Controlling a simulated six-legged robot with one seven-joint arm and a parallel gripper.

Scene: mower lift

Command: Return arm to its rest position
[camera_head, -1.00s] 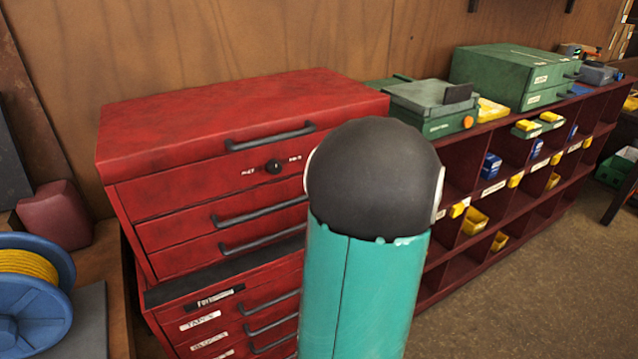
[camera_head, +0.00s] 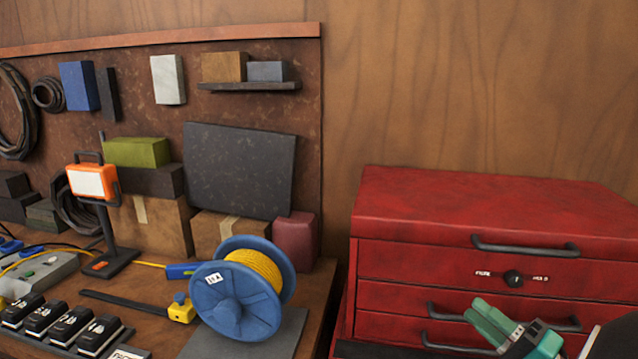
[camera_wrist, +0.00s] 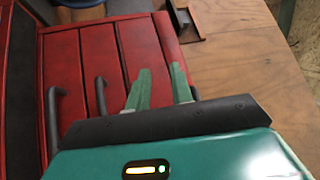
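My gripper (camera_head: 476,308) shows at the lower right of the head view, its green fingers in front of the red tool chest (camera_head: 450,205). In the wrist view, the two green fingers of my gripper (camera_wrist: 161,67) stand apart with a gap between them, and nothing is held there. The red chest's drawers and dark handles (camera_wrist: 105,98) lie beyond and to the left of the fingers. Most of my arm is outside the head view; a dark rounded part shows at the lower right edge.
A workbench at left carries a blue reel with yellow cord (camera_head: 238,290), an orange work lamp (camera_head: 92,182), a yellow-ended tool (camera_head: 181,309) and several black labelled blocks (camera_head: 70,327). A pegboard (camera_head: 150,120) stands behind. The wooden wall above the chest is clear.

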